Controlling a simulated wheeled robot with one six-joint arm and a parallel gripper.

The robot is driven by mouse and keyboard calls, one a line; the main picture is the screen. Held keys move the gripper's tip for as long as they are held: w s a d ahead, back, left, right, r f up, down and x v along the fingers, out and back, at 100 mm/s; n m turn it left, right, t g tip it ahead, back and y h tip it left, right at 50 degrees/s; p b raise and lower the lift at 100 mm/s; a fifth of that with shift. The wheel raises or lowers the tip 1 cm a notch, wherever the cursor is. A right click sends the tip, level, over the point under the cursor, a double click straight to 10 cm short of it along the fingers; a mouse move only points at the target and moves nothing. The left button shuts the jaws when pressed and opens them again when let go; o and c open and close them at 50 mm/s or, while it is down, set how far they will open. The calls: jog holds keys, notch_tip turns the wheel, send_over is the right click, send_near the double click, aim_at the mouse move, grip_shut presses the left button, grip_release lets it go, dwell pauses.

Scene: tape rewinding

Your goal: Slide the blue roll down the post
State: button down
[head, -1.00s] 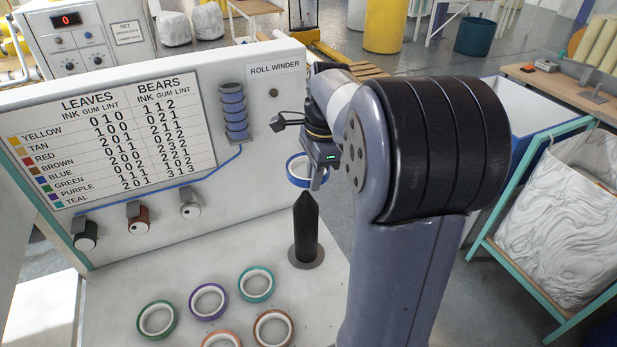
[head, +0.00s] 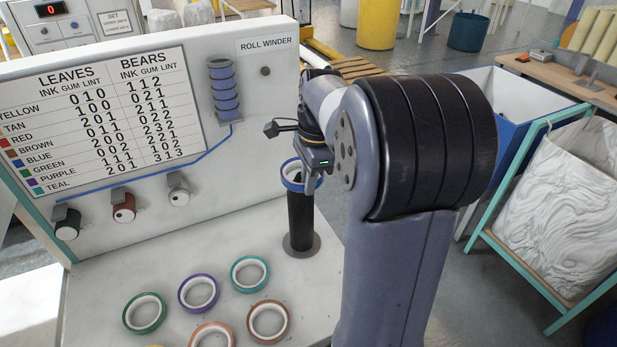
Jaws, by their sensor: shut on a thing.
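The blue roll (head: 287,183) is a blue ring with a pale inner face. It is at the top of the dark upright post (head: 301,222), which stands on a round grey foot. The post's pointed tip no longer shows below the roll; the roll appears to be around the tip, but how far down it sits is hard to tell. My gripper (head: 311,184) points down and is shut on the right side of the roll. My arm hides part of the view to the right.
Green (head: 145,313), purple (head: 199,293), teal (head: 249,274), brown (head: 268,320) and orange (head: 212,336) rolls lie on the white bench in front of the post. The upright panel (head: 240,150) with a chart and knobs stands behind. A blue bin (head: 520,115) is at right.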

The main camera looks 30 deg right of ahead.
jog(key=c, duration=1.4)
grip_release()
notch_tip(320, 180, up, 11)
jog(key=d, duration=0.1)
jog(key=shift+d+f, duration=0.15)
jog(key=shift+f, duration=0.05)
